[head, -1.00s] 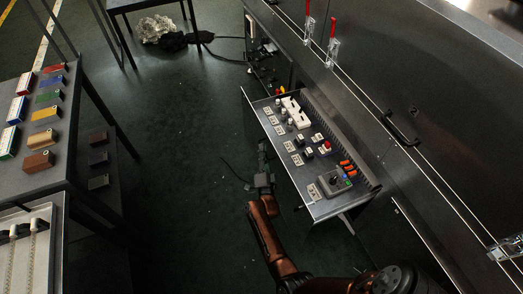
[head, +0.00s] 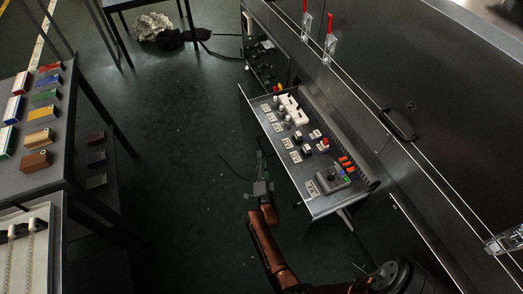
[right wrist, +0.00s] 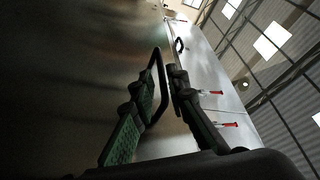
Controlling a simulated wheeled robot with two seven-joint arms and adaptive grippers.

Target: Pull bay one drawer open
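The front of the drawer unit under the control panel is mostly hidden in the head view. I cannot tell which front is bay one. A dark loop handle (right wrist: 156,62) stands out from a grey metal face in the right wrist view. My right gripper (right wrist: 160,82) has its two fingers apart, with the handle at and between the fingertips; I cannot tell whether they touch it. In the head view my right gripper (head: 261,160) is beside the left edge of the control panel (head: 330,203). My left gripper is not in view.
A dark steel machine wall with a black handle (head: 398,124) and red-topped toggle clamps (head: 329,40) fills the right. A table (head: 58,172) with coloured blocks stands at the left. The green floor between is clear, apart from a thin cable.

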